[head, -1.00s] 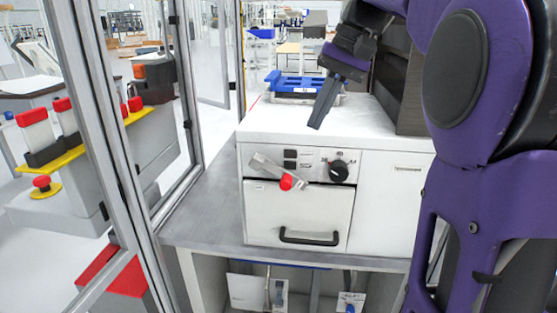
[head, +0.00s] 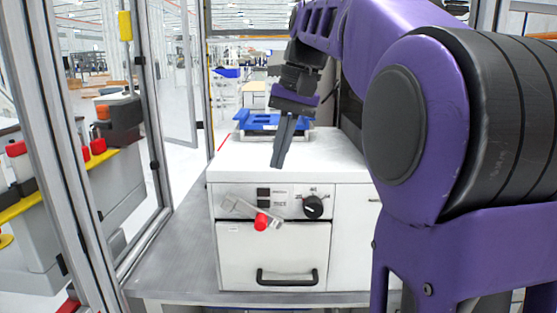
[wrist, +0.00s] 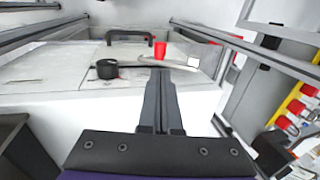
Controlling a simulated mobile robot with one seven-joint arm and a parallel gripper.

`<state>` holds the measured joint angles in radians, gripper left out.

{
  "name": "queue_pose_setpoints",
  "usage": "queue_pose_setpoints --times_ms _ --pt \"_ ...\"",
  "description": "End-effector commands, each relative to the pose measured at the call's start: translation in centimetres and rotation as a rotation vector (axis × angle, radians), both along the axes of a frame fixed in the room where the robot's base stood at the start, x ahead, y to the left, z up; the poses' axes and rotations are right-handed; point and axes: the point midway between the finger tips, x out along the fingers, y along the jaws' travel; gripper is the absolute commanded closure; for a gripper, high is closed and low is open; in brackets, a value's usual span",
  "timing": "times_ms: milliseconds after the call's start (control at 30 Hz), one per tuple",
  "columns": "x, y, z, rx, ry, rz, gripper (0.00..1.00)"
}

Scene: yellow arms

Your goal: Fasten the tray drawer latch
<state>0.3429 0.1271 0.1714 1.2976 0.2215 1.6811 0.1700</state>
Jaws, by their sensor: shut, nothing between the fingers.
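The tray drawer (head: 270,254) is the white front with a black bar handle (head: 287,277) in the white cabinet; it looks closed. The latch (head: 240,208) is a clear, tilted lever above the drawer's upper left, with a red knob (head: 261,221) at its lower right end. The red knob also shows in the wrist view (wrist: 160,50), beyond the fingertips. My gripper (head: 278,165) is shut and empty, pointing down above the cabinet top, behind and above the latch. It touches neither the latch nor the drawer. In the wrist view my gripper (wrist: 160,75) shows its fingers together.
A black dial (head: 313,207) sits right of the latch. A blue tray-like item (head: 258,121) stands at the back of the cabinet top (head: 330,155). Metal-framed glass panels (head: 100,130) stand at left. The space before the drawer is free.

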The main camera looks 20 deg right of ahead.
Motion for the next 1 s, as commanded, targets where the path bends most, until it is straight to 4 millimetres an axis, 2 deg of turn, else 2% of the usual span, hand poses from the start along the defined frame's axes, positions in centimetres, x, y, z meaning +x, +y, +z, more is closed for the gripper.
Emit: queue_pose_setpoints --times_ms 33,200,400,500,700,1000 --pt "0.0 0.3 -1.6 0.000 0.004 0.001 1.00" --pt "0.3 1.1 -5.2 0.000 0.002 0.000 1.00" --pt "0.6 2.0 -8.5 0.001 0.002 0.000 1.00" --pt "0.7 2.2 -9.6 0.000 0.001 0.000 1.00" --pt "0.8 2.5 -10.4 0.000 0.000 0.000 1.00" --pt "0.8 2.5 -10.4 0.000 0.000 0.000 1.00"
